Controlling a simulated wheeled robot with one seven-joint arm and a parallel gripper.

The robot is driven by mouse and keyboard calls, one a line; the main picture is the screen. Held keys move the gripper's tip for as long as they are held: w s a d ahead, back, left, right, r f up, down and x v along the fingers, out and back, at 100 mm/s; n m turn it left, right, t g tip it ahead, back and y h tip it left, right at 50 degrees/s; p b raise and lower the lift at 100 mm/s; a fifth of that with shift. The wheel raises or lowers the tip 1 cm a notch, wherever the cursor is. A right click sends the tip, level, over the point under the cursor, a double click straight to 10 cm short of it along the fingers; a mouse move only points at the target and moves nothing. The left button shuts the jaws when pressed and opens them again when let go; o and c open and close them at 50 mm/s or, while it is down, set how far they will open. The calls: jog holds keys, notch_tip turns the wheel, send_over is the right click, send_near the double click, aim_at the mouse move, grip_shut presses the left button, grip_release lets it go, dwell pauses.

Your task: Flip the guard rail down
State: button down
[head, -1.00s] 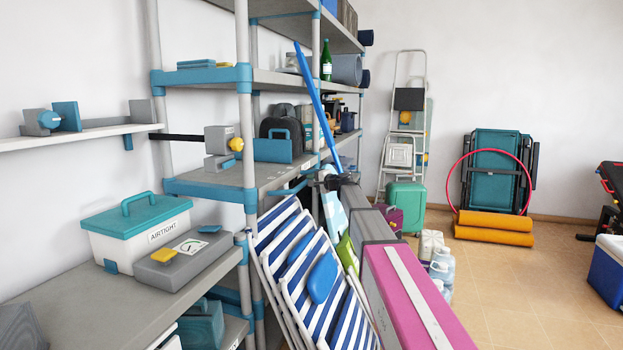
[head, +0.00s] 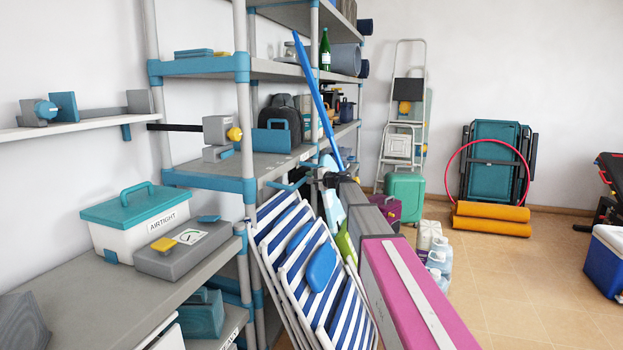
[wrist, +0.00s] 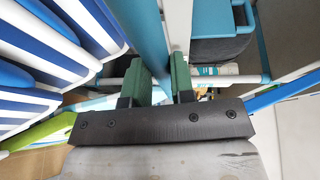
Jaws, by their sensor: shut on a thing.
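The guard rail (head: 288,187) is a thin teal-blue bar at the front edge of the middle shelf in the head view. It sticks out from the shelf edge toward my gripper (head: 322,177), whose dark end hides its far part. In the wrist view, my gripper (wrist: 160,76) has its green fingers shut on a teal-blue bar (wrist: 146,38), which I take as the rail. The bar runs up out of that view. The exact contact is partly hidden by the fingers.
Striped folding chairs (head: 290,262) lean against the shelf (head: 215,168), close left of my arm. A long blue pole (head: 318,100) slants above my gripper. White jugs (head: 437,262) and a green suitcase (head: 404,193) stand to the right. The tiled floor (head: 520,275) beyond is open.

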jog(key=shift+s+f, duration=0.15)
jog(key=shift+f, duration=0.45)
jog(key=c, duration=1)
grip_release()
jog(key=shift+r, duration=0.15)
jog(key=v, duration=1)
jog(key=shift+s+d+r, duration=0.1)
jog(key=shift+d+r, duration=0.05)
jog(key=shift+d, duration=0.1)
